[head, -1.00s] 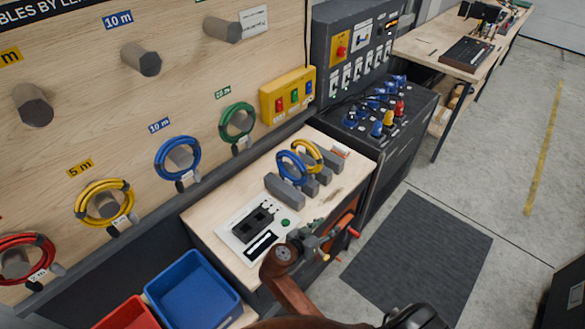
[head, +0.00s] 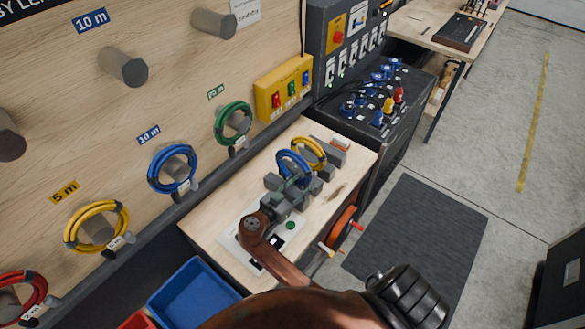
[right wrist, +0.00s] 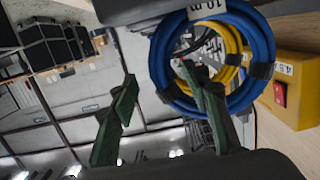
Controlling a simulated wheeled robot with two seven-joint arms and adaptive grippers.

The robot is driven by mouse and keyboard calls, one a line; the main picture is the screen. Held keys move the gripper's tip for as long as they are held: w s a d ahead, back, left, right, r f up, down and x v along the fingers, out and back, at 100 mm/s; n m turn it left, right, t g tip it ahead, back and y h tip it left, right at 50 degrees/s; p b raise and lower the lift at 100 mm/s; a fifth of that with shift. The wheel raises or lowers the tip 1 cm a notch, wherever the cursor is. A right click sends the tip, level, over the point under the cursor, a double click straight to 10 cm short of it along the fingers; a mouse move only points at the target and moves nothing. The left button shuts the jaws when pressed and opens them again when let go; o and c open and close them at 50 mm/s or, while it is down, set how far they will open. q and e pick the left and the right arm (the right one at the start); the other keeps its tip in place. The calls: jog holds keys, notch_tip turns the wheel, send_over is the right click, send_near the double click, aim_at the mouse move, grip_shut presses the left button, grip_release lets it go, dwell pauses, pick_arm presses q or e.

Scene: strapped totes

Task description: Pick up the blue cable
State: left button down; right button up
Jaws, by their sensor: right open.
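A blue cable (head: 293,160), coiled in a ring, stands upright in a grey slotted rack on the wooden bench, in front of a yellow coil (head: 311,151). My right gripper (head: 289,186) is open at the near side of this blue coil. In the right wrist view the blue coil (right wrist: 262,55) has a "10 m" tag. There the open right gripper (right wrist: 158,95) has one green-padded finger left of the ring and the other overlapping its opening; contact cannot be told. Another blue coil (head: 152,169) hangs on a board peg. My left gripper is not in view.
The pegboard (head: 180,100) carries red, yellow and green coils on the left. A yellow switch box (head: 283,88) is fixed beside the bench (head: 215,205). A blue bin (head: 190,290) stands below. A black connector cabinet (head: 370,120) is behind.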

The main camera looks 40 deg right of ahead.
aim_at(304, 179)
jog(key=x, duration=0.2)
jog(key=shift+w+d+p, duration=0.3)
jog(key=shift+w+p, duration=0.1)
jog(key=shift+w+d+f, duration=0.1)
jog(key=shift+d+f, duration=0.15)
jog(key=shift+d, duration=0.4)
jog(key=c, duration=1.2)
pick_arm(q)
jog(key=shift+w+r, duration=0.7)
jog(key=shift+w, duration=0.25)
pick_arm(e)
grip_shut()
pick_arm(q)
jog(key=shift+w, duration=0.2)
pick_arm(e)
jog(key=shift+r, duration=0.1)
